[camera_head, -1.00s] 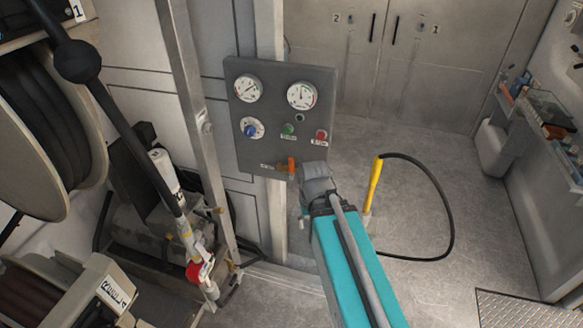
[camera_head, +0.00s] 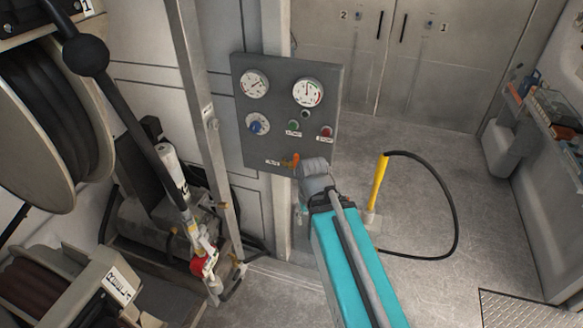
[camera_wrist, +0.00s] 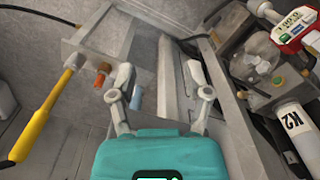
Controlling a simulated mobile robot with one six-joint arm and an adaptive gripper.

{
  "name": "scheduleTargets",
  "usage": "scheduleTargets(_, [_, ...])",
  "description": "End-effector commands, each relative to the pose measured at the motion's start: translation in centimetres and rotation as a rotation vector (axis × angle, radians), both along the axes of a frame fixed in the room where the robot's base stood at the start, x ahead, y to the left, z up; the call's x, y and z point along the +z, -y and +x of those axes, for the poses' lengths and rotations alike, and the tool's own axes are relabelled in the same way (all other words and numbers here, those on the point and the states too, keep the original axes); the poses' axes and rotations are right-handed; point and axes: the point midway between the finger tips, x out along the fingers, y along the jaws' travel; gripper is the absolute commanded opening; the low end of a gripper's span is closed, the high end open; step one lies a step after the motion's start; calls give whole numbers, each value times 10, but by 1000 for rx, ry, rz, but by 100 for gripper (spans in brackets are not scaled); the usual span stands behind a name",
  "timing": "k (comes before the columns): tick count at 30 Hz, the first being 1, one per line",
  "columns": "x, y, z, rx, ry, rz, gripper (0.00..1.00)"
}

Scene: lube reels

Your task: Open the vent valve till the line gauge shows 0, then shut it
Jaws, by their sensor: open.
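The grey panel (camera_head: 262,150) carries two round gauges, left (camera_head: 255,83) and right (camera_head: 308,92). The right needle stands near upright; the dial figures and labels are too small to read, so I cannot tell which is the line gauge. A small orange lever (camera_head: 296,160), apparently the vent valve, sits at the panel's bottom edge. My gripper (camera_head: 314,176) is just right of and below it. In the wrist view my gripper (camera_wrist: 160,82) has its fingers spread with nothing held. An orange part (camera_wrist: 101,79) shows left of the left finger, apart from the grip gap.
The panel also has a blue knob (camera_head: 257,124), a green button (camera_head: 293,126) and a red button (camera_head: 326,131). A yellow handle (camera_head: 378,182) with a black hose stands to the right. Hose reels (camera_head: 28,190) and a pump fill the left.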

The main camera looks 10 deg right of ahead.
Motion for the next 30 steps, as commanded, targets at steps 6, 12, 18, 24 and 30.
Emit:
scheduleTargets(6, [0, 0, 0, 0, 0, 0, 64])
scheduleTargets(12, [0, 0, 0, 0, 0, 0, 64])
scheduleTargets(18, [-1, 0, 1, 2, 0, -5, 41])
scheduleTargets(24, [-13, 3, 13, 22, 1, -73, 4])
scheduleTargets(30, [-34, 6, 44, 75, 11, -251, 0])
